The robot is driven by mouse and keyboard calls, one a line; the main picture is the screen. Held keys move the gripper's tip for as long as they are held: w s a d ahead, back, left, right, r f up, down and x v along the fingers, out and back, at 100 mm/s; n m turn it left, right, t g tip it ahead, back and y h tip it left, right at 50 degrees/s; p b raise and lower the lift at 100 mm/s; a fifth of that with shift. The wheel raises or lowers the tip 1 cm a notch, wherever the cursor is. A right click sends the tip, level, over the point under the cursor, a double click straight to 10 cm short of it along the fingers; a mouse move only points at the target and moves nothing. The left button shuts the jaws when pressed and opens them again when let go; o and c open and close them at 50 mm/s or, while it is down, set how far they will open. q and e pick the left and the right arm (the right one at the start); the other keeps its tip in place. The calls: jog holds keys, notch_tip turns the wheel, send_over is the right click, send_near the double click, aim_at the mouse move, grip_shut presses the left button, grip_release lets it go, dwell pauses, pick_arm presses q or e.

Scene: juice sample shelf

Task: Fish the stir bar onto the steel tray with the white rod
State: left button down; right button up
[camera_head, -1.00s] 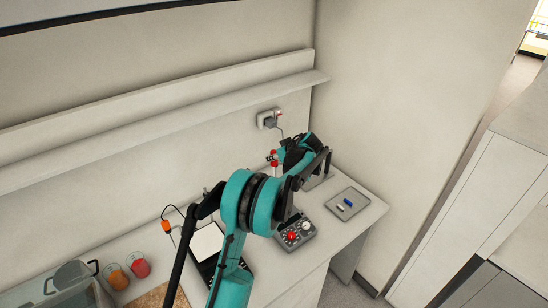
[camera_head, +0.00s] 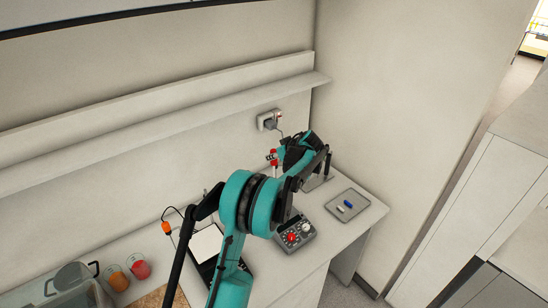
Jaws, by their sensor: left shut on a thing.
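The steel tray (camera_head: 360,208) lies on the right end of the counter. A small white bar (camera_head: 340,209) and a small blue bar (camera_head: 348,203) lie on it; I cannot tell whether either is the stir bar. My left gripper (camera_head: 325,163) is at the back of the counter, left of and behind the tray. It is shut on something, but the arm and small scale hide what. The white rod cannot be made out clearly. Red fittings (camera_head: 272,157) with a thin pale upright piece below show just left of the gripper. My right gripper is not in view.
A white-topped device (camera_head: 206,243), two cups of orange (camera_head: 117,277) and red (camera_head: 139,267) juice, and a clear bin (camera_head: 75,290) are at left. A wall shelf (camera_head: 170,122) runs above.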

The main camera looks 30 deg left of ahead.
pick_arm(q)
notch_tip(320, 180, up, 13)
jog(key=p, duration=0.6)
jog(key=shift+r+p, duration=0.15)
jog(key=shift+p, duration=0.25)
dwell(0.7)
jog(key=shift+d, duration=0.1)
